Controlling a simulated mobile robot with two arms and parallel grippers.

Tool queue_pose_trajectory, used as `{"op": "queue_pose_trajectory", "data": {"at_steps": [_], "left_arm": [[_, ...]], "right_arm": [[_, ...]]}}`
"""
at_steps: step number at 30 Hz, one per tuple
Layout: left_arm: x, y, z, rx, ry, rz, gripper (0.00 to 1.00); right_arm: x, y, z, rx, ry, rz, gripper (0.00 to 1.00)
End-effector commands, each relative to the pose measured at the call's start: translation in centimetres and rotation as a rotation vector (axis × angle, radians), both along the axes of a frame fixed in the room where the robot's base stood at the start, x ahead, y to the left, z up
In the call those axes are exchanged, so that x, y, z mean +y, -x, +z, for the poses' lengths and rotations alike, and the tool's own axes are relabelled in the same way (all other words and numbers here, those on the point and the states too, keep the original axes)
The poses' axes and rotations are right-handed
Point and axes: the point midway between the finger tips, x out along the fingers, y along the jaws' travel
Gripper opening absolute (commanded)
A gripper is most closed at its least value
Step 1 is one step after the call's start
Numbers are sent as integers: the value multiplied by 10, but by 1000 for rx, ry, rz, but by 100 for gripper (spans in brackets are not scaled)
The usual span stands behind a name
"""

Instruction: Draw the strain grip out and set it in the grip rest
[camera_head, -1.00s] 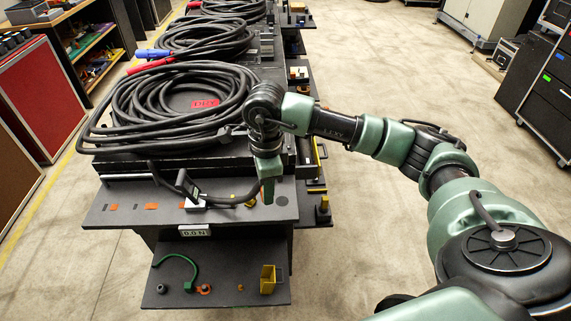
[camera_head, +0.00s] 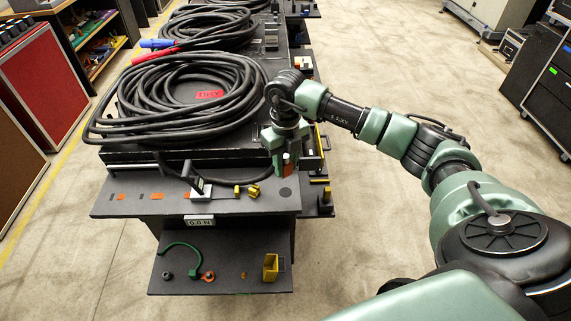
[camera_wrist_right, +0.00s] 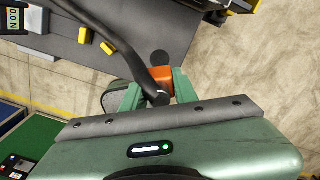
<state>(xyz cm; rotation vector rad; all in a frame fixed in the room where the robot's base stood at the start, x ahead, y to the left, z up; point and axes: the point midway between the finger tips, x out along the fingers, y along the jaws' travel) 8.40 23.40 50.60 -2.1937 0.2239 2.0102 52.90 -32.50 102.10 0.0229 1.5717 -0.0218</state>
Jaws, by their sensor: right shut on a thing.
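My right gripper (camera_head: 284,170) is over the right end of the upper shelf (camera_head: 125,208). My left gripper is not in view.
A dark round spot (camera_head: 285,193) lies on the shelf near the gripper. A coil of thick black cable (camera_head: 165,95) lies behind. The lower shelf (camera_head: 220,283) has a green hook (camera_head: 180,248) and a yellow holder (camera_head: 270,267). A 0.0 N display (camera_head: 199,221) is on the front edge.

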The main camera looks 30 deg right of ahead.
Motion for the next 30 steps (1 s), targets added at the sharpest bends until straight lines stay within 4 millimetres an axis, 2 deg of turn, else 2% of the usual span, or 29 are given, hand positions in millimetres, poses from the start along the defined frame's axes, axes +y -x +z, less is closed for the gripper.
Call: {"op": "queue_pose_trajectory", "data": {"at_steps": [18, 30], "left_arm": [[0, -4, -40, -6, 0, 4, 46], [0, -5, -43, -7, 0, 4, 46]], "right_arm": [[0, 0, -51, 0, 0, 1, 0], [0, 0, -56, 0, 0, 1, 0]]}}
